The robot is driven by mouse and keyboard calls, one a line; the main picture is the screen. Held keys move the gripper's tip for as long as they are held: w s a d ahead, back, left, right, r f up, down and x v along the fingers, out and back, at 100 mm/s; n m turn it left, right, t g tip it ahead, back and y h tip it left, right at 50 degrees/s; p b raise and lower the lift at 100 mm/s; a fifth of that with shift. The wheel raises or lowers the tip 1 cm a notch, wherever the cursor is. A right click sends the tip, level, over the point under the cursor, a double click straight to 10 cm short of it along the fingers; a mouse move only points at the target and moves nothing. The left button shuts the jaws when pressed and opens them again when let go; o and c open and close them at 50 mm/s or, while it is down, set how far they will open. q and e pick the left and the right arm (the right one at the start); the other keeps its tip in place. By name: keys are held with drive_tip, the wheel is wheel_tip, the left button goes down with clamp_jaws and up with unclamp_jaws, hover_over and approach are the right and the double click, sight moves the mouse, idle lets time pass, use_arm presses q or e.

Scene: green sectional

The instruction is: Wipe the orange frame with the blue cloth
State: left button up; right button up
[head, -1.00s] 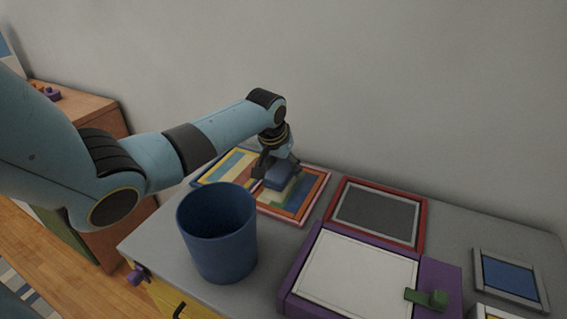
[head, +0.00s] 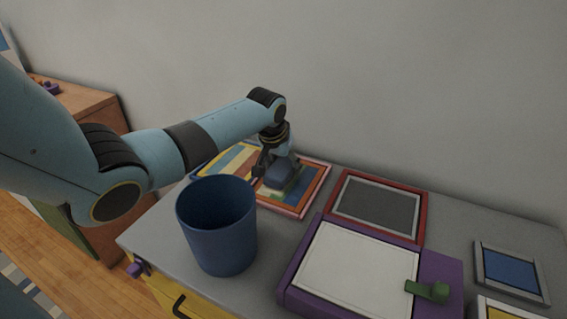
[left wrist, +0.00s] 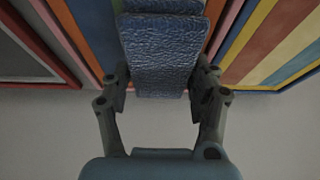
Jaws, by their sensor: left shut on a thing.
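My left gripper (head: 272,170) is shut on the blue cloth (head: 281,173), a folded dark-blue pad. In the left wrist view the cloth (left wrist: 160,60) sits between the two fingers of the gripper (left wrist: 160,92). The orange frame (head: 317,186) lies on the grey tabletop and holds a colourful picture. The cloth is over the middle of its picture, and the gripper hides part of the frame's left side. Contact between cloth and picture cannot be told for certain. My right gripper is not in view.
A blue bin (head: 222,245) stands left of centre, in front of the frames. A yellow-edged striped frame (head: 228,160) adjoins on the left, a red frame (head: 422,219) on the right. A purple-edged white board (head: 355,268) and a blue-centred grey frame (head: 510,275) lie further right.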

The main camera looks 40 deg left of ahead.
use_arm(q)
drive_tip(key=shift+f, duration=0.4)
